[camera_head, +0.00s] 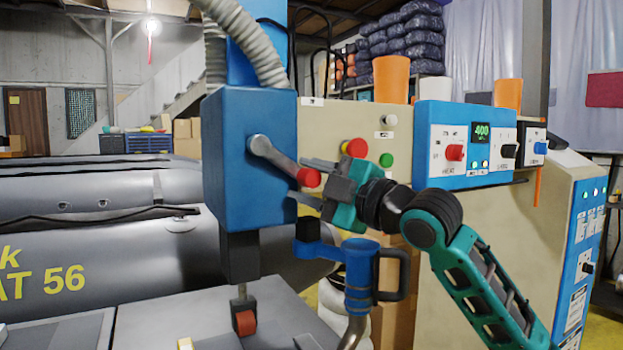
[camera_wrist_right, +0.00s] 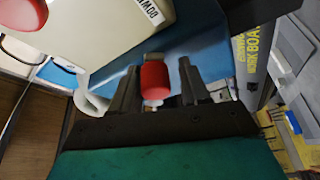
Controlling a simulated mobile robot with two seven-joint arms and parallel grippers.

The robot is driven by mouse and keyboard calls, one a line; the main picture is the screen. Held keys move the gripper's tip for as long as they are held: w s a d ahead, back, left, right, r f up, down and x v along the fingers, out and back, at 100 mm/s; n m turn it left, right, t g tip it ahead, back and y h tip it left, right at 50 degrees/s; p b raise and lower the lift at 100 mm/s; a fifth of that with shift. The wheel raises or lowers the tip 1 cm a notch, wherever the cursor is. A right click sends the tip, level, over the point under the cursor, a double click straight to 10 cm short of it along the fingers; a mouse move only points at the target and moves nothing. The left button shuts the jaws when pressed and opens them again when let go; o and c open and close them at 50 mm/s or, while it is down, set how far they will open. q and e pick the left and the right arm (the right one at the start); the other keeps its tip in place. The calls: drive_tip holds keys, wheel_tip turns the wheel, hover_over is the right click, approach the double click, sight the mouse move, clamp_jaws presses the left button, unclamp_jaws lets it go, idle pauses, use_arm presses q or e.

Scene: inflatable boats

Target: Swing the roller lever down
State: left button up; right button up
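The roller lever (camera_head: 272,152) is a grey metal arm on the side of a blue machine head (camera_head: 228,140). It slopes down to the right and ends in a red knob (camera_head: 309,179). My right gripper (camera_head: 303,182) is open, with one finger above the knob and one below it. In the right wrist view, the red knob (camera_wrist_right: 154,78) sits between the two fingers (camera_wrist_right: 157,82), with gaps visible on both sides. A small red roller (camera_head: 245,322) hangs under the machine head, close above the grey work surface. My left gripper is not in view.
A beige panel (camera_head: 335,125) with red and green buttons stands close behind the gripper. A blue control box (camera_head: 465,145) is to its right. A blue handled part (camera_head: 360,275) sits below the gripper. Grey inflatable boats (camera_head: 100,250) fill the left.

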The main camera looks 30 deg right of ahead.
drive_tip(key=shift+o, duration=1.3)
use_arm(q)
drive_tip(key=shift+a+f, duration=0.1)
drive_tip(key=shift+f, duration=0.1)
use_arm(e)
drive_tip(key=shift+s+d, duration=0.2)
drive_tip(key=shift+s, duration=0.05)
use_arm(q)
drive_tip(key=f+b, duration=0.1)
drive_tip(key=b, duration=0.1)
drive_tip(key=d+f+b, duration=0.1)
drive_tip(key=b, duration=0.1)
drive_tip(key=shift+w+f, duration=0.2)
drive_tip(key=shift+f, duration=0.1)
use_arm(e)
drive_tip(key=v, duration=1.2)
drive_tip(key=shift+s+a+f, duration=0.1)
drive_tip(key=shift+s, duration=0.05)
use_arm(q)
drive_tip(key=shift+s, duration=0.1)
